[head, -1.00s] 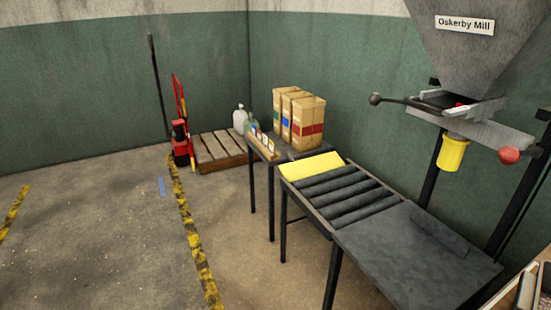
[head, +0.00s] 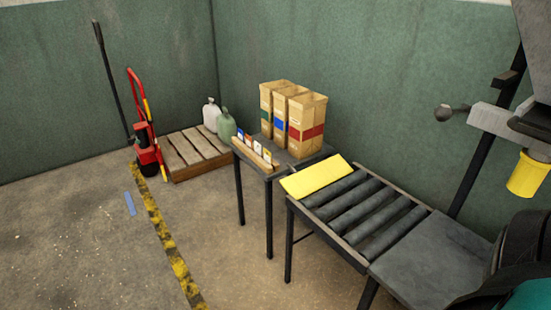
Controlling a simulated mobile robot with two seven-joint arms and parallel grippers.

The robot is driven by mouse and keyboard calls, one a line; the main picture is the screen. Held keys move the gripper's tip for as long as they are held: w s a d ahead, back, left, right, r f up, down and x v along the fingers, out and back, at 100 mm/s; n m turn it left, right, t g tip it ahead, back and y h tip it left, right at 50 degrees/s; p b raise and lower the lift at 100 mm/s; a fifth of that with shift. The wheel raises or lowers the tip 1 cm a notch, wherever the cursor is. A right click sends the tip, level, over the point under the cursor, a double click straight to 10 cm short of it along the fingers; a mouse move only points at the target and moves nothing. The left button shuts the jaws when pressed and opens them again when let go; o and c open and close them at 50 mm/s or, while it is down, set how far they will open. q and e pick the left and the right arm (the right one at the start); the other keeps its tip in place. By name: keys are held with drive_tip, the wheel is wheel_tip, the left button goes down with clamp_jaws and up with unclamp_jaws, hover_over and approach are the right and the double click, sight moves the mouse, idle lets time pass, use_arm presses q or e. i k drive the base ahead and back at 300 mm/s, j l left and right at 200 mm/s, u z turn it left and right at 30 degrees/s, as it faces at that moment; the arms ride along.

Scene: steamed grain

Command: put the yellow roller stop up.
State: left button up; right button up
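The yellow roller stop (head: 317,176) is a flat yellow plate at the far left end of the roller conveyor (head: 365,212). It lies nearly level, tilted slightly, beside the small dark table. Neither gripper shows in the head view.
Paper bags (head: 293,117) and a card rack (head: 256,151) stand on the dark table (head: 313,155). A grey plate (head: 430,262) adjoins the rollers. The hopper's yellow spout (head: 528,174) hangs at right.

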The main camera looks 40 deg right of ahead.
sight(304, 183)
drive_tip(key=i, duration=2.75)
drive_tip(key=i+z, duration=0.3)
drive_tip(key=z, duration=0.15)
drive_tip(key=i+j+z, duration=0.15)
drive_tip(key=i+z, duration=0.15)
drive_tip(key=z, duration=1.7)
drive_tip(key=i+z, duration=0.15)
drive_tip(key=z, duration=1.05)
drive_tip(key=i+j, duration=0.2)
drive_tip(key=j, duration=0.2)
